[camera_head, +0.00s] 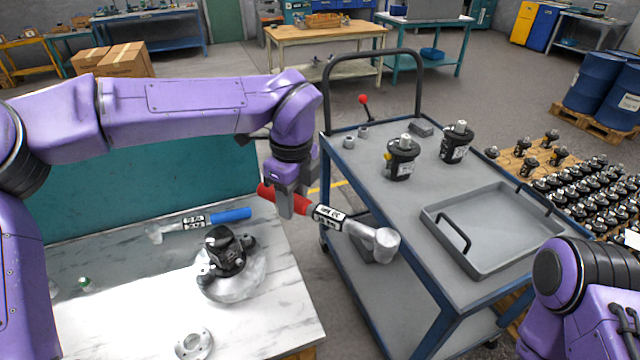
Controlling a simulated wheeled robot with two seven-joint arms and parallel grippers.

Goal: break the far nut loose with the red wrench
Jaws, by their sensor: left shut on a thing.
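My left gripper (290,196) is shut on the red handle of the red wrench (328,214). It holds the wrench in the air above the gap between the workbench and the cart, with the silver head pointing right and down. A black motor part (226,252) stands on a pale round base on the workbench, to the left of and below the wrench head.
The grey cart (400,205) on the right carries two black motors (402,158) and an empty tray (490,232). A silver flange (194,344) lies at the front of the workbench (110,315). A teal panel (140,185) stands along the bench's back.

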